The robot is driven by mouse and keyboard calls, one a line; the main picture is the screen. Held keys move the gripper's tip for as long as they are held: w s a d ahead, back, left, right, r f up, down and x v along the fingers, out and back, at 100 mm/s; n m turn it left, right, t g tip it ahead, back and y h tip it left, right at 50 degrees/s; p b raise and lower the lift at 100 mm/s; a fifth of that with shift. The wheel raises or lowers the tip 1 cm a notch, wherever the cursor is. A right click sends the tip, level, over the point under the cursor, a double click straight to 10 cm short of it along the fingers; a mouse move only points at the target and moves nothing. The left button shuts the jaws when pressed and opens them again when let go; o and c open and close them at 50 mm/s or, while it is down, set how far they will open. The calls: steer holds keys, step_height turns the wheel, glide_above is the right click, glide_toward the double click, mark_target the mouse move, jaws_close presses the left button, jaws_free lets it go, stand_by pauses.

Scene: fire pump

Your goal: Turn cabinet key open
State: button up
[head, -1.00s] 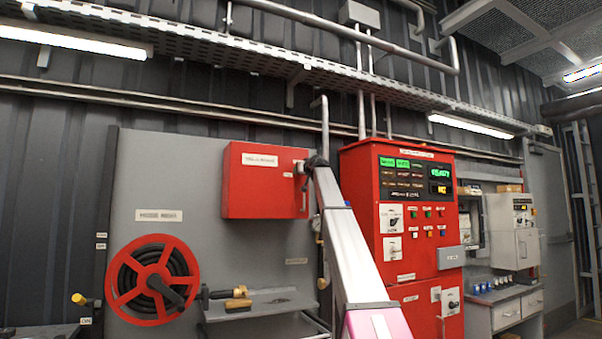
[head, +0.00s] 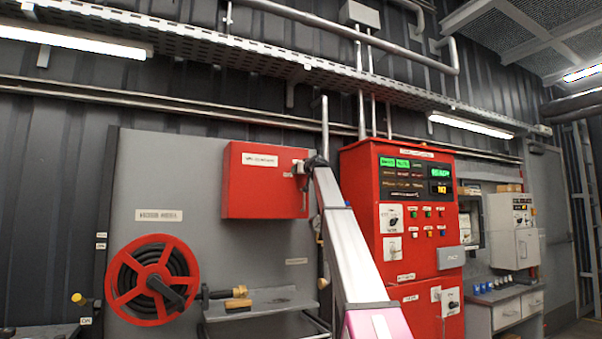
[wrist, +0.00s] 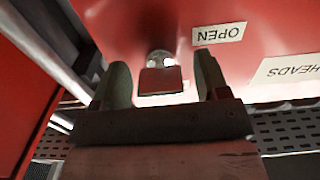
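The red cabinet (head: 262,198) is on the grey panel and looks closed. In the wrist view its red face fills the top, with a label "OPEN" (wrist: 219,33). The key (wrist: 160,80) has a flat reddish-brown head and stands out from a round metallic lock (wrist: 160,58). My gripper (wrist: 163,80) is open, with one finger on each side of the key head. A narrow gap shows between the key and each finger. In the head view my gripper (head: 303,172) is at the cabinet's right front edge; the key is too small to make out there.
A red control panel (head: 405,265) stands right of my arm. A hose reel (head: 152,280) and a grey shelf (head: 262,304) are below the cabinet. A vertical pipe (head: 325,125) runs close beside the cabinet's right side. A second label (wrist: 288,68) is near the key.

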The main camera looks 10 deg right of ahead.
steer(key=shift+s, duration=0.1)
steer(key=v, duration=1)
steer(key=shift+s+d, duration=0.15)
steer(key=shift+s, duration=0.15)
step_height(320, 180, down, 31)
steer(key=a+m+g+h, duration=0.1)
steer(key=a+g, duration=0.1)
steer(key=g, duration=0.2)
steer(key=s+a+f+m+g+h, duration=0.15)
steer(key=s+f, duration=0.35)
steer(key=f, duration=1)
steer(key=s+f+g, duration=0.3)
steer(key=s+f, duration=0.2)
steer(key=f, duration=1.1)
steer(key=s+f+g+h, duration=0.1)
steer(key=s+f+g, duration=0.1)
steer(key=s+f, duration=0.65)
steer(key=s+f+g, duration=0.2)
steer(key=s+f, duration=0.4)
steer(key=f, duration=0.5)
steer(key=s+f+g+h, duration=0.1)
steer(key=s+f+g, duration=0.1)
steer(key=s+f, duration=0.6)
steer(key=s+f+m+g+h, duration=0.1)
steer(key=s+f+g, duration=0.1)
steer(key=s+f, duration=0.6)
steer(key=s, duration=0.7)
steer(key=shift+d+g, duration=0.15)
steer(key=shift+g, duration=0.2)
